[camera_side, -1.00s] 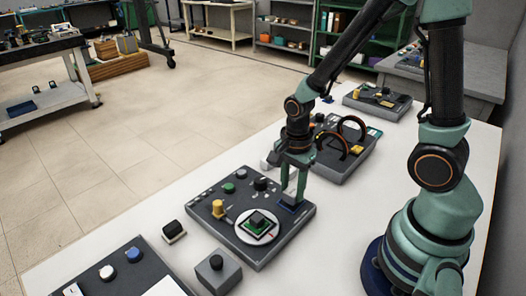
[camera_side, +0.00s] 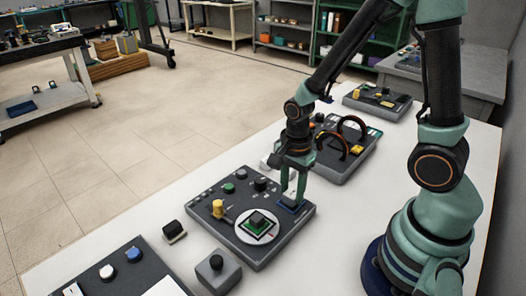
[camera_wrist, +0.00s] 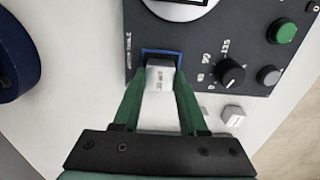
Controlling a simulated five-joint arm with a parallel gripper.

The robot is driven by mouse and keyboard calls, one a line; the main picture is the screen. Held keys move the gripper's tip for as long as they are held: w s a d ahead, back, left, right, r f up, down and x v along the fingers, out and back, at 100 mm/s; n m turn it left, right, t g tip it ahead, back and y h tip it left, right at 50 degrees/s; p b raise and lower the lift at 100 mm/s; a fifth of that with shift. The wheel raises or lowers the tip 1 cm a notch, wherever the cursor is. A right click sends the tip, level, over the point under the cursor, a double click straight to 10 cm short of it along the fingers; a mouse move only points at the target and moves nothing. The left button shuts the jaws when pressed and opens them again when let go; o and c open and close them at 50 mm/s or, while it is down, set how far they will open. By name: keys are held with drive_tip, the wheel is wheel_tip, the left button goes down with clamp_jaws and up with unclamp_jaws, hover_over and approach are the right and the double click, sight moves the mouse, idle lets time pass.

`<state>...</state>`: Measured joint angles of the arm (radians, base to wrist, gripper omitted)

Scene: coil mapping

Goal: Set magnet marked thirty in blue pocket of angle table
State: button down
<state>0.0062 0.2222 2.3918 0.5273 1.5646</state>
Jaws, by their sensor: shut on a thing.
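My gripper (camera_wrist: 158,92) is shut on a pale grey block, the magnet (camera_wrist: 160,77), with small dark print that I cannot read surely. The magnet is at the blue pocket (camera_wrist: 176,53) near the corner of the dark angle table (camera_wrist: 197,42). Blue rim shows behind and beside it; I cannot tell whether it rests on the floor.
The panel carries a round white dial (camera_side: 257,225), a yellow knob (camera_side: 218,208), and green (camera_side: 228,188) and black knobs. A panel with upright dark rings (camera_side: 352,128) stands behind my gripper.

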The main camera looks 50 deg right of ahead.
drive_tip(key=shift+f, duration=0.2)
idle(0.5)
drive_tip(key=shift+c, duration=1.8)
unclamp_jaws()
drive_tip(key=shift+o, duration=0.3)
drive_tip(key=o, duration=0.3)
drive_tip(key=shift+r, duration=3.5)
